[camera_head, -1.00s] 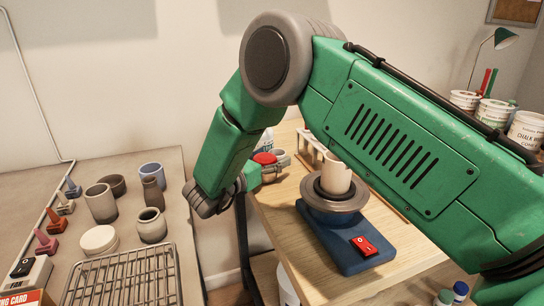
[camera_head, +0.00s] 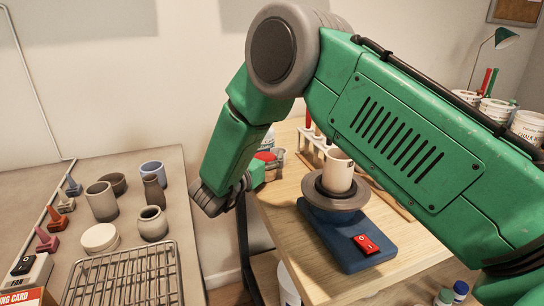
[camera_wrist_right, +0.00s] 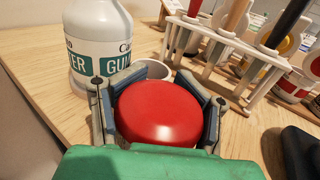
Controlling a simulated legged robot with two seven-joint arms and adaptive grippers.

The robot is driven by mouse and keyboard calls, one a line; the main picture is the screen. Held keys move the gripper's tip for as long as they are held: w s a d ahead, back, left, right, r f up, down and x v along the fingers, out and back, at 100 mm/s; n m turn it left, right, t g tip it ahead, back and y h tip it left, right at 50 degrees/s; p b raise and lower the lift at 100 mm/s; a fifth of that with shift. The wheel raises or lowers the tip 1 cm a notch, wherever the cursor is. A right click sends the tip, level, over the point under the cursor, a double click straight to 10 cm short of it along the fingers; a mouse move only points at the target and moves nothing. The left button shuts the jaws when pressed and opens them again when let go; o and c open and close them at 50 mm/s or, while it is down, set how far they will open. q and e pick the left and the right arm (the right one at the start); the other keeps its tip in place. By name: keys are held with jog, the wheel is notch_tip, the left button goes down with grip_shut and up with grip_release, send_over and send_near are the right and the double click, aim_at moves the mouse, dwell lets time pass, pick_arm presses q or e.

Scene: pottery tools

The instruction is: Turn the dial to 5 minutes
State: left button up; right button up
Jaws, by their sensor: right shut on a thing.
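The dial is a round, glossy red knob (camera_wrist_right: 160,112) between the fingers of my right gripper (camera_wrist_right: 158,98) in the right wrist view. The dark fingers press against it from both sides, and the gripper is shut on it. In the head view the red dial (camera_head: 265,156) shows only as a small patch at the table's left edge, partly hidden by my right gripper (camera_head: 262,168). Any minute markings are hidden or too small to read. My left gripper is not in view.
A white bottle (camera_wrist_right: 100,45) and a small pale cup (camera_wrist_right: 152,70) stand behind the dial. A white tool rack (camera_wrist_right: 225,45) stands beyond at right. A blue pottery wheel (camera_head: 345,240) bears a cream cup (camera_head: 338,170). Pots and a wire rack (camera_head: 125,275) occupy the left bench.

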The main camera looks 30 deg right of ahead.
jog(key=shift+w+a+n+t+y+b, duration=0.1)
jog(key=shift+n+t+y+b, duration=0.2)
jog(key=shift+n+t+y, duration=0.4)
jog(key=shift+w+a+n+t+y+b, duration=0.1)
jog(key=shift+n+t+y+b, duration=0.3)
jog(key=shift+t, duration=0.6)
jog(key=shift+c, duration=0.4)
jog(key=o, duration=1.4)
jog(key=shift+h, duration=0.3)
jog(key=v, duration=1.2)
jog(key=shift+w, duration=0.1)
